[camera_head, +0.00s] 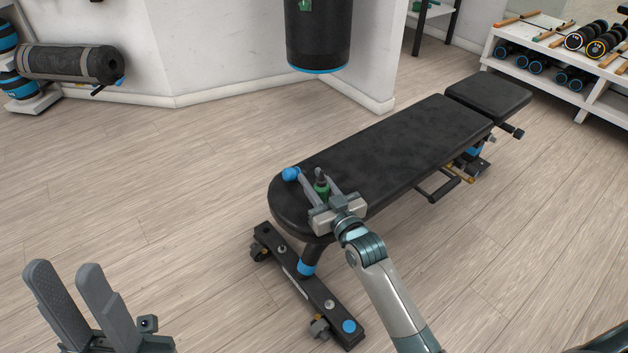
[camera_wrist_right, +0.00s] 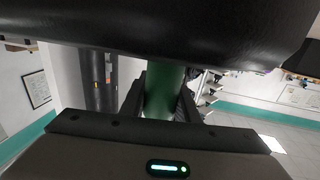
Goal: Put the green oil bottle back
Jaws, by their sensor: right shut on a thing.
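The green oil bottle (camera_head: 322,188) has a dark top and is at the near end of the black bench (camera_head: 400,150). My right gripper (camera_head: 320,182) is shut on it, with one finger on each side. In the right wrist view the bottle's green body (camera_wrist_right: 163,92) stands between the fingers, close to a black padded surface (camera_wrist_right: 160,30). I cannot tell whether the bottle touches the bench pad. My left gripper (camera_head: 64,269) is at the lower left, open and empty, well away from the bench.
A small blue round thing (camera_head: 290,174) is at the pad's near left edge. A black punching bag (camera_head: 318,35) hangs behind the bench. A white rack (camera_head: 545,75) with dumbbells stands at the back right. A rolled mat (camera_head: 65,63) is at the left wall. The wooden floor between is clear.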

